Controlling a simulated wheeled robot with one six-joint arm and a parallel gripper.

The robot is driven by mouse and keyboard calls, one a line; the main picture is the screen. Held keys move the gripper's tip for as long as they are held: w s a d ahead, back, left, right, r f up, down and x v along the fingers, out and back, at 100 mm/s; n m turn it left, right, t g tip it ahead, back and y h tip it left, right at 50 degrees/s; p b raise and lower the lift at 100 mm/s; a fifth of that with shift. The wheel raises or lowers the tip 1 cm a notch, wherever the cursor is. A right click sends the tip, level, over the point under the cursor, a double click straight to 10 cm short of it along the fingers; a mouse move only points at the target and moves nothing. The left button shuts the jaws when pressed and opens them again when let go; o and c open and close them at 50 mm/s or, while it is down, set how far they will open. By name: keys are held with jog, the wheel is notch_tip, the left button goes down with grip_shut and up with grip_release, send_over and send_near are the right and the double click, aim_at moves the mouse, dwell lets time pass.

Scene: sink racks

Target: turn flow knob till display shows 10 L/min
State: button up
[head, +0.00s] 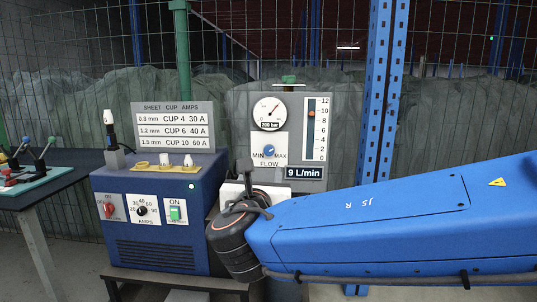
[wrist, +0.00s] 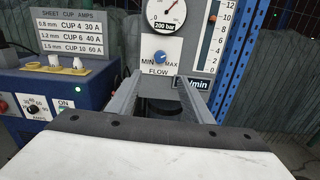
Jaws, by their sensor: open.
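The blue flow knob (head: 268,151) sits on a white plate marked MIN, MAX and FLOW on the grey gauge panel. It also shows in the wrist view (wrist: 160,57). The display (head: 303,173) below and right of it reads 9 L/min. In the wrist view the display (wrist: 194,84) is partly hidden by my right finger. My gripper (head: 245,169) is in front of the panel, low and left of the knob in the head view. In the wrist view my gripper (wrist: 161,76) is open and empty, its two grey fingers apart just below the knob, with no visible contact.
A round gauge (head: 269,113) reads 200 bar. A vertical scale (head: 316,128) has a red marker near 9. The blue welding unit (head: 155,215) with its own knobs stands left, under a sheet/cup/amps chart (head: 174,125). A blue post (head: 379,90) rises at the right.

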aim_at(269, 151)
jog(key=w, duration=1.7)
jog(key=shift+w+d, duration=0.15)
jog(key=shift+d, duration=0.15)
jog(key=c, duration=1.1)
jog(key=shift+o, duration=0.2)
